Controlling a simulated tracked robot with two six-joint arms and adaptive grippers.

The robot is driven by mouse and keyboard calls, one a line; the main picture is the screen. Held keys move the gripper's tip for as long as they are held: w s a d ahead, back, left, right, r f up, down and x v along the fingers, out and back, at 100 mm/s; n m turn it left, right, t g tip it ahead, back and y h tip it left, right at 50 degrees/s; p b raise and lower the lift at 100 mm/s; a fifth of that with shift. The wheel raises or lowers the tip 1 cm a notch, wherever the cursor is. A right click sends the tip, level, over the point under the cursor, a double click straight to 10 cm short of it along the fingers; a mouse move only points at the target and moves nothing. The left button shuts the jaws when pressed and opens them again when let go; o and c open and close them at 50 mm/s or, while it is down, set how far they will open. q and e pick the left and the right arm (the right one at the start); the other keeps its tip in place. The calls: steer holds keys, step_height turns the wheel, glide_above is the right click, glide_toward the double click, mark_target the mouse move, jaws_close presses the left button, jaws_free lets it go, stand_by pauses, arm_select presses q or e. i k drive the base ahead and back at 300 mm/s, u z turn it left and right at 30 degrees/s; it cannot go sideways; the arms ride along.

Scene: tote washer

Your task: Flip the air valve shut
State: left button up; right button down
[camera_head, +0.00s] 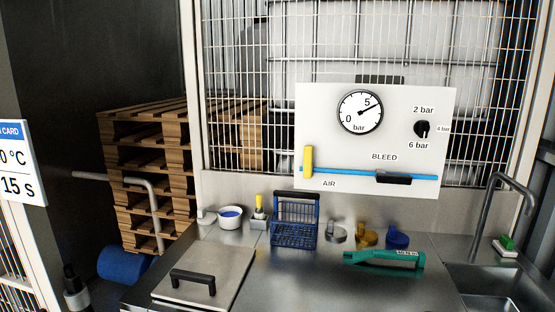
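The air valve (308,161) shows as a yellow lever at the left end of a blue pipe (345,173) on the white panel (400,105), just above the AIR label. The lever stands upright, across the line of the pipe. A black lever below the BLEED label (393,178) lies along the pipe towards its right end. The round gauge (360,112) marked bar has its needle pointing up and right, near the 5. Neither of my grippers is in view.
A steel counter below the panel holds a blue basket (295,234), a green tool (384,259), several small coloured parts, a white bowl (230,217) and a lid with a black handle (193,281). A sink and tap (487,215) are at right. Wire mesh stands behind.

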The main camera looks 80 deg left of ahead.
mark_target(308, 150)
steer(key=z, duration=1.65)
steer(key=i, duration=0.1)
steer(key=u, duration=2.7)
steer(key=i, duration=0.2)
steer(key=u, duration=2.15)
